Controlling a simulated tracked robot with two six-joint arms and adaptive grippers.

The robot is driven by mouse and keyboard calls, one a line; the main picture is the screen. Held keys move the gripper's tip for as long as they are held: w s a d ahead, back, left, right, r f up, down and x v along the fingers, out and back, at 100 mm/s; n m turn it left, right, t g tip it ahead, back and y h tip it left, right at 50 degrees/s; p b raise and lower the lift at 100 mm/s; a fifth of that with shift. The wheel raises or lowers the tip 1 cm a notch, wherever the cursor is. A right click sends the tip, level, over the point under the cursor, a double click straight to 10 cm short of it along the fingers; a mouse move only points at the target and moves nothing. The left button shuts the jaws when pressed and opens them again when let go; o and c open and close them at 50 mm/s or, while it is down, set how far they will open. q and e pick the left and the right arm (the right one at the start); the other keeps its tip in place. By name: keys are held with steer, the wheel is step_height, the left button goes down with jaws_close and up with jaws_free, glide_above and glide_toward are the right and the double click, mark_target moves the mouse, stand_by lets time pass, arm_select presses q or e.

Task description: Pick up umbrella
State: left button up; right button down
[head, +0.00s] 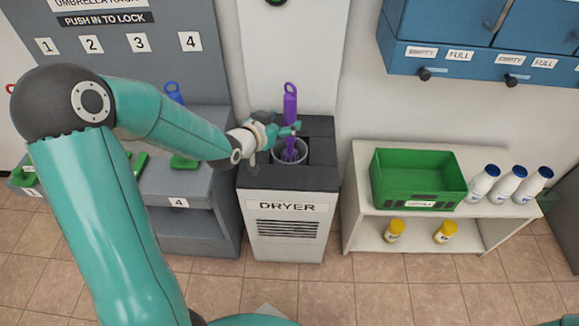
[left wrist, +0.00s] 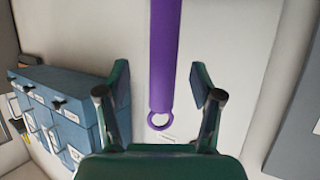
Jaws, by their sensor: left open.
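A purple umbrella (head: 290,104) stands upright in the round opening of the dryer (head: 289,226), with its ring handle at the top. Its lower part is inside the opening and partly hidden. My left gripper (head: 287,130) is at the umbrella, just above the dryer's top. In the left wrist view the umbrella (left wrist: 163,60) runs between the two fingers of my left gripper (left wrist: 160,95), with a gap on both sides. The fingers are open and do not touch it. My right gripper is not in view.
The grey umbrella rack (head: 205,190) with numbered slots stands left of the dryer; blue (head: 172,92) and green (head: 184,161) handles show there. At right, a white shelf (head: 365,190) holds a green bin (head: 418,178) and several bottles. Blue cabinets (head: 440,22) hang above it.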

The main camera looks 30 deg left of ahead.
mark_target(286, 117)
arm_select(q)
steer(key=x, duration=0.4)
steer(key=shift+w+a+f, duration=0.1)
steer(key=shift+w+a, duration=0.15)
steer(key=shift+w, duration=0.15)
jaws_close()
